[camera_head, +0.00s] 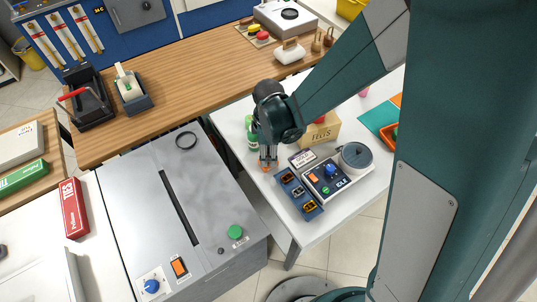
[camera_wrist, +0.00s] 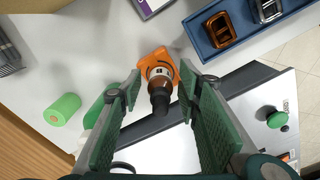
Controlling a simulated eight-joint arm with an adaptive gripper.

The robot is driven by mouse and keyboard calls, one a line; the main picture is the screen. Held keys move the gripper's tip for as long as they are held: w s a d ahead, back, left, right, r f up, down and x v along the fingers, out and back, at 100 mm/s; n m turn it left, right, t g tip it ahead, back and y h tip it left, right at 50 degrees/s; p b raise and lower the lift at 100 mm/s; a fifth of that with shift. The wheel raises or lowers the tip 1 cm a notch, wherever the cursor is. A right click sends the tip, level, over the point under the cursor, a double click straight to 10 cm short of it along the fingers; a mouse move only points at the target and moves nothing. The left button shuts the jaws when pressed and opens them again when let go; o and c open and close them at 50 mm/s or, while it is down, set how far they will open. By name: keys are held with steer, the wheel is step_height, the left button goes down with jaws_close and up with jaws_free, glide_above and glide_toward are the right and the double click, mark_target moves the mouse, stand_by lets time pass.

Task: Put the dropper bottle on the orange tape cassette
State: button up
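The dropper bottle (camera_wrist: 161,76), brown with a white label and a black top, shows in the wrist view. It appears to stand upright on the orange tape cassette (camera_wrist: 146,62). My gripper (camera_wrist: 159,82) has its fingers apart, one on each side of the bottle, with visible gaps between them and it. In the head view my gripper (camera_head: 267,157) points down at the near left edge of the white table. A bit of the orange cassette (camera_head: 265,169) shows below the fingertips there. The bottle cannot be made out in the head view.
A blue tray (camera_head: 298,193) with small cassettes and a control box (camera_head: 328,181) lie right of my gripper. A green cylinder (camera_wrist: 62,110) is close on the left in the wrist view. The grey machine (camera_head: 178,210) stands left of the white table (camera_head: 308,229).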

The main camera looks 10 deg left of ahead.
steer(key=shift+r+p, duration=0.6)
steer(key=shift+r, duration=5)
steer(key=shift+d+r, duration=0.3)
steer(key=s+d+r+m+t+y, duration=0.1)
steer(key=s+d+r+m+t, duration=0.1)
steer(key=d+r+m, duration=0.8)
steer(key=s+d+r+m+t, duration=0.2)
steer(key=d+r+m+t, duration=0.3)
steer(key=d, duration=0.9)
steer(key=s+d+r+m+h, duration=0.1)
steer(key=s+d+r+m, duration=0.2)
steer(key=d, duration=0.6)
steer(key=shift+s+r+m, duration=0.2)
steer(key=shift+s+m, duration=1)
steer(key=shift+s, duration=0.3)
steer(key=shift+d, duration=0.1)
